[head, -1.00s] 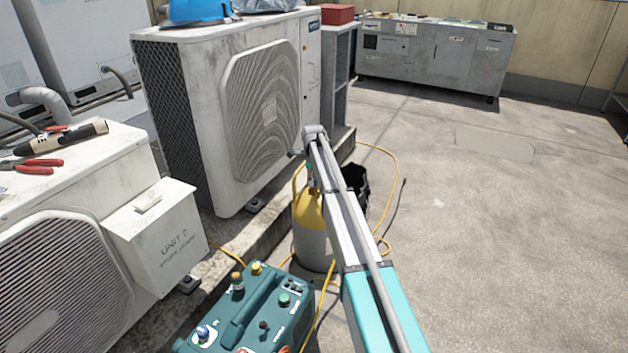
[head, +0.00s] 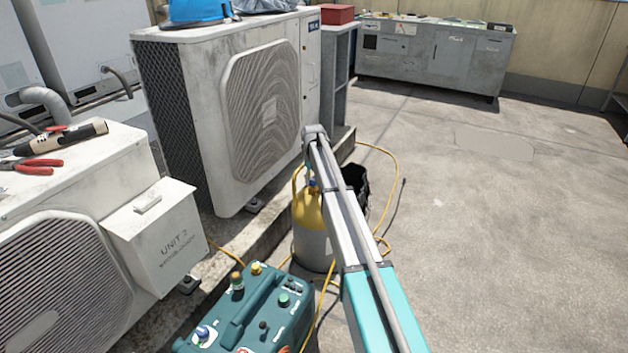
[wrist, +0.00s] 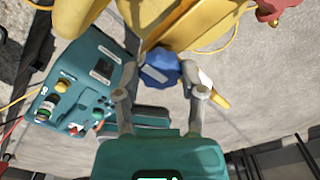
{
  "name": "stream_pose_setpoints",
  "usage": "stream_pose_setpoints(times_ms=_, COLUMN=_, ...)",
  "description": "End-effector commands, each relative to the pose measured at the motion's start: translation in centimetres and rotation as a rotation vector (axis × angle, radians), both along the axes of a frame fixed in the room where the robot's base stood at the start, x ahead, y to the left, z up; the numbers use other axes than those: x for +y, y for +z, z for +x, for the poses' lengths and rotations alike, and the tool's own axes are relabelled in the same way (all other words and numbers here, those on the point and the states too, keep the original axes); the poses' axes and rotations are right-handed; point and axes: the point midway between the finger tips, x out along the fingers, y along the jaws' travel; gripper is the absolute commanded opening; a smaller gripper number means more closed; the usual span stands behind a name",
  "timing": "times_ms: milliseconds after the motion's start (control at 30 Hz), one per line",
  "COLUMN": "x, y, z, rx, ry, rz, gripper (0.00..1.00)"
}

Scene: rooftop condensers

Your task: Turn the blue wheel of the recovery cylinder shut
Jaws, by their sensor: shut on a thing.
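The recovery cylinder (head: 312,245), grey with a yellow top, stands upright on the ground, partly behind my arm in the head view. Its blue wheel (wrist: 160,74) shows in the middle of the wrist view, and a bit of blue shows above the yellow top in the head view. My gripper (wrist: 160,78) has one finger on each side of the blue wheel and is shut on it. The yellow collar (wrist: 190,22) of the cylinder is close above the wheel in the wrist view. The head view mostly hides my gripper.
A red valve part (wrist: 275,10) is at the wrist view's upper right. A teal machine (head: 250,315) with knobs sits in front of the cylinder. A black bucket (head: 356,185) is behind it, with yellow hose around. A condenser (head: 225,110) stands left. The right floor is clear.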

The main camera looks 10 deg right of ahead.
Motion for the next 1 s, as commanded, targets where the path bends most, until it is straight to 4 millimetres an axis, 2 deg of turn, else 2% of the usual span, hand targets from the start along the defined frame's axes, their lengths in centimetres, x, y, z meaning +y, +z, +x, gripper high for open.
stream_pose_setpoints(times_ms=600, x=-0.22, y=-0.02, z=-0.19, rx=0.003, ry=-0.06, rz=-0.003, gripper=0.05)
stream_pose_setpoints(times_ms=633, x=-0.21, y=-0.02, z=-0.19, rx=0.003, ry=-0.06, rz=-0.003, gripper=0.58)
stream_pose_setpoints(times_ms=800, x=-0.11, y=-0.02, z=-0.14, rx=0.002, ry=-0.059, rz=-0.001, gripper=0.87)
stream_pose_setpoints(times_ms=1000, x=-0.02, y=-0.01, z=-0.08, rx=0.001, ry=-0.057, rz=0.0, gripper=0.87)
